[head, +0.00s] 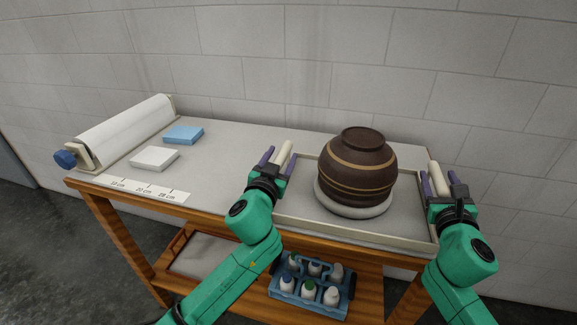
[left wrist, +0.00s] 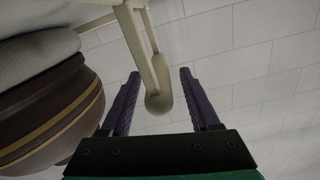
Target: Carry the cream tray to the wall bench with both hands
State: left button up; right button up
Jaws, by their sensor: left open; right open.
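The cream tray (head: 345,231) sits on the wall bench (head: 225,133). A brown banded pot (head: 357,165) stands on a pale round ring (head: 352,209) inside the tray. My left gripper (head: 279,158) is open at the tray's left side, its fingers on either side of the cream handle (head: 285,152). In the left wrist view the handle (left wrist: 157,85) shows between the open purple fingers (left wrist: 157,92). My right gripper (head: 438,184) is open at the tray's right side, around the other cream handle (head: 438,178). Whether the fingers touch the handles cannot be told.
A paper roll (head: 125,130), a blue block (head: 183,134), a white block (head: 154,158) and a scale strip (head: 143,189) lie on the left of the bench. A blue crate of bottles (head: 311,300) stands on the lower shelf. The wall is close behind.

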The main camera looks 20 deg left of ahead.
pick_arm(q)
jog(key=s, duration=0.9)
jog(key=shift+s+d+r, duration=0.1)
jog(key=shift+s+d, duration=0.1)
jog(key=shift+s, duration=0.15)
pick_arm(e)
jog(key=shift+s+r, duration=0.1)
jog(key=shift+s, duration=0.3)
pick_arm(q)
jog(key=shift+s, duration=0.1)
pick_arm(e)
send_over(438, 245)
jog(key=shift+w, duration=0.25)
jog(key=shift+s, duration=0.25)
pick_arm(q)
jog(key=o, duration=0.5)
pick_arm(e)
jog(key=shift+w, duration=0.1)
